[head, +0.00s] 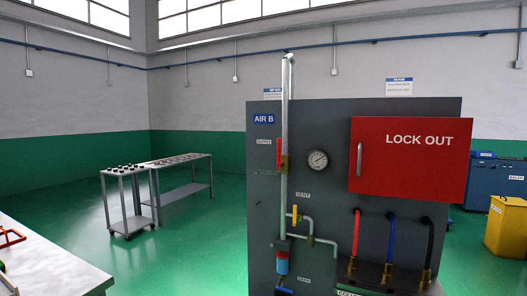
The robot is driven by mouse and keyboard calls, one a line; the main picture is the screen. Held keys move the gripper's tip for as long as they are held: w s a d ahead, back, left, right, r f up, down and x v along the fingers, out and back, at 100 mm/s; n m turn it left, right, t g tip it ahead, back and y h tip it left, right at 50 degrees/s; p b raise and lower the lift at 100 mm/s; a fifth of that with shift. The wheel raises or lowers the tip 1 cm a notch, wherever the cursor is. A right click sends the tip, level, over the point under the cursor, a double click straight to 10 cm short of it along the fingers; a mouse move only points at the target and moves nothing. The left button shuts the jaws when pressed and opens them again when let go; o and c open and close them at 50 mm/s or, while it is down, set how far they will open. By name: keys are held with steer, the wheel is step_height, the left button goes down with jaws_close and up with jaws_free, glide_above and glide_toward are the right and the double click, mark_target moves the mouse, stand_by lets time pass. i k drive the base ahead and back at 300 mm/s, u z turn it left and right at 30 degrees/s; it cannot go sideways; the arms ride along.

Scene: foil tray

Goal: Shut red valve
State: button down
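The red valve handle (279,153) is on the vertical silver pipe (287,100) of the grey AIR B panel (335,130), next to the SUPPLY label (265,142). The handle stands upright, in line with the pipe. A yellow valve handle (295,214) is lower on the piping, below the VENT label (303,195), and also looks upright. A round gauge (317,160) is right of the red handle. My gripper is not in view.
A red LOCK OUT box (412,160) sticks out at the panel's upper right. Red, blue and black hoses (391,240) hang below it. A pale table (50,262) with a red item (11,237) is at lower left. Green floor (185,250) is open between table and panel.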

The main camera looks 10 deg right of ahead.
mark_target(279, 166)
steer(key=u, duration=0.75)
steer(key=i, duration=1.1)
steer(key=u, duration=0.1)
